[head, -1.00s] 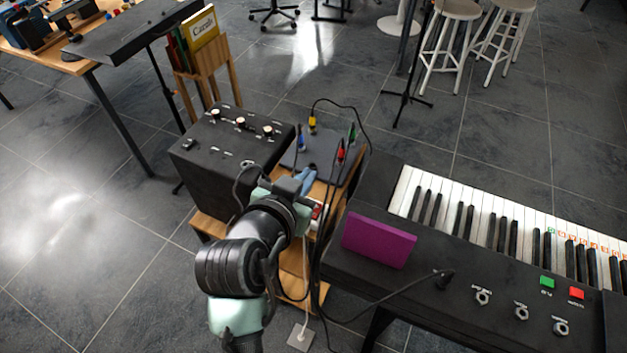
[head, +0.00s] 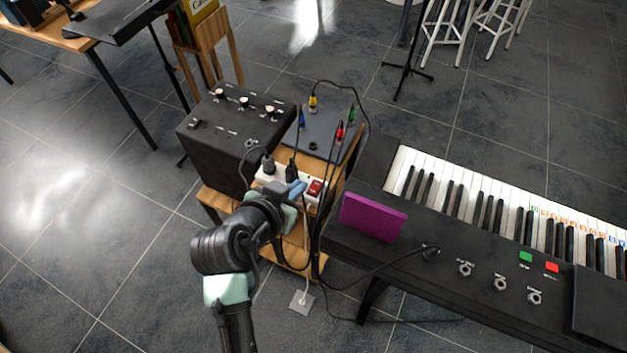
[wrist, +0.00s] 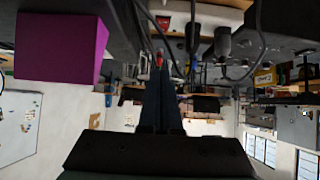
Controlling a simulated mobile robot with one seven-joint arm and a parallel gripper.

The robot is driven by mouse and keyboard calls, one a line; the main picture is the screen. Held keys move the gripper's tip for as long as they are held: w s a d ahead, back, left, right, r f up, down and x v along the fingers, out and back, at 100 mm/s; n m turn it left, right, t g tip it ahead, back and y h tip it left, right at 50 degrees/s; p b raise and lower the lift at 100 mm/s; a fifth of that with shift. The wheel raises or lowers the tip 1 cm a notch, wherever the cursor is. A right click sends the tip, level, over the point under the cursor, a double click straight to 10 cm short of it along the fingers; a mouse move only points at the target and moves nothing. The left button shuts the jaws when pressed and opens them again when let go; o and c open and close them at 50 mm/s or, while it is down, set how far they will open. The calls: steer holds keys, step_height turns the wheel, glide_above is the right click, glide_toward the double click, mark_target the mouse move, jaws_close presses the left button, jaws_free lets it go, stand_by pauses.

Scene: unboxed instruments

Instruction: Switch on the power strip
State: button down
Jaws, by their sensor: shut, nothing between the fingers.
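The white power strip (head: 267,180) lies on the wooden stand between the black amplifier and the keyboard. Its red rocker switch (head: 316,187) is at the right end, and dark plugs sit in its sockets. Whether the switch is on or off cannot be told. My gripper (head: 299,188) is shut and empty, with its bluish fingertips just left of the switch, over the strip's near side. Touch cannot be told. In the wrist view, which looks upside down, my shut fingers (wrist: 160,90) point toward the strip, whose red switch (wrist: 163,22) shows near the top.
The black amplifier (head: 215,150) stands left of the strip. A pedal board (head: 318,140) with coloured plugs lies behind it. The keyboard (head: 450,235) with a purple box (head: 372,216) on it is close on the right. Loose cables (head: 318,230) hang beside the stand.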

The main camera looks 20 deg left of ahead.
glide_above(314, 188)
steer(key=f, duration=0.5)
steer(key=shift+s+f, duration=0.35)
steer(key=shift+s, duration=0.05)
step_height(314, 188, down, 2)
steer(key=shift+w+f, duration=0.1)
steer(key=shift+f, duration=0.65)
steer(key=shift+w+f+b, duration=0.2)
steer(key=shift+f+b, duration=0.3)
steer(key=shift+b, duration=0.25)
steer(key=shift+r, duration=0.2)
